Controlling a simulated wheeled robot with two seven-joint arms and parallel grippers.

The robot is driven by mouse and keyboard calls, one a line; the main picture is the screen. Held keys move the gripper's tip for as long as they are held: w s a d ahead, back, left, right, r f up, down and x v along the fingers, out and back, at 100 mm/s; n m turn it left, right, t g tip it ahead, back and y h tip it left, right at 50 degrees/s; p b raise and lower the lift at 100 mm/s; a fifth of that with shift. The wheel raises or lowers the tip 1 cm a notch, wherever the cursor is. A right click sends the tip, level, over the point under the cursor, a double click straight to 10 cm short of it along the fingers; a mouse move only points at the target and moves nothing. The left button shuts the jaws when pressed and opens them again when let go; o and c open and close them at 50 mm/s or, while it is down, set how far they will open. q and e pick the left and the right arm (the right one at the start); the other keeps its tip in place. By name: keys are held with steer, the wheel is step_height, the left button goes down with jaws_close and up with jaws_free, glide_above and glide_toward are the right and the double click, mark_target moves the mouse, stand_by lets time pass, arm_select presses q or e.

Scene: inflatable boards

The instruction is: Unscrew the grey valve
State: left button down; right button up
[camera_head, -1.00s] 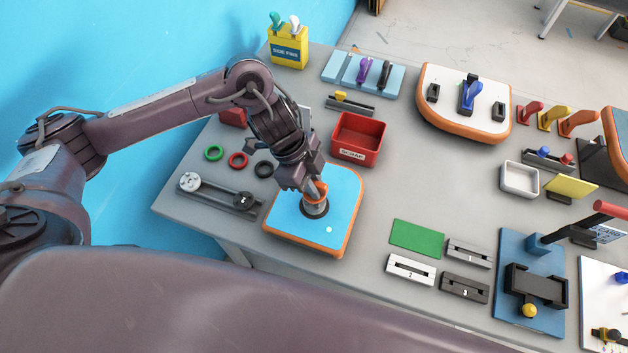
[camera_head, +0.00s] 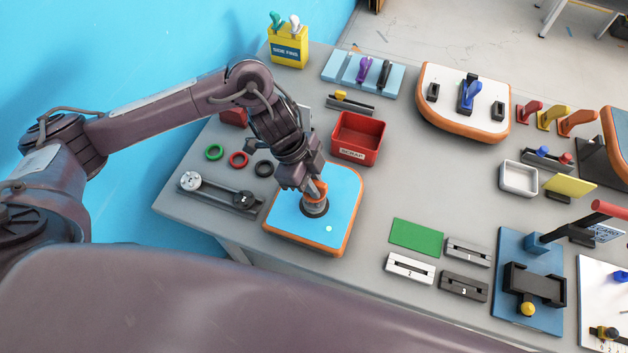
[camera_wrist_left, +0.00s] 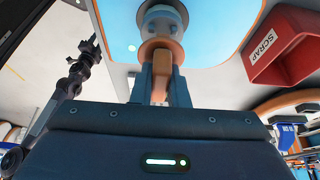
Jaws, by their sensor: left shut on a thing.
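The grey valve (camera_head: 315,207) stands on a blue board with an orange rim (camera_head: 285,224), near the table's front left edge. An orange tool or cap (camera_head: 321,188) is on top of the valve, between my left fingers. My left gripper (camera_head: 314,188) points down at the valve and is shut on this orange piece. In the left wrist view the gripper's fingers (camera_wrist_left: 160,82) close around the orange part (camera_wrist_left: 161,60), with the grey valve (camera_wrist_left: 162,22) beyond it. The valve's base is partly hidden by the gripper.
A red scrap bin (camera_head: 358,138) stands just behind the board. Green, red and black rings (camera_head: 238,159) and a grey rail fixture (camera_head: 220,194) lie to the left. A green mat (camera_head: 416,238) and numbered blocks (camera_head: 411,268) lie to the right, with grey table free between.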

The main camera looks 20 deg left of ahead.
arm_select(q)
steer(key=shift+r, duration=0.1)
steer(key=shift+p, duration=0.45)
stand_by(0.5)
stand_by(0.4)
steer(key=shift+f+b, duration=0.7)
steer(key=shift+f, duration=0.45)
steer(key=c, duration=1.3)
jaws_free()
steer(key=shift+c, duration=0.2)
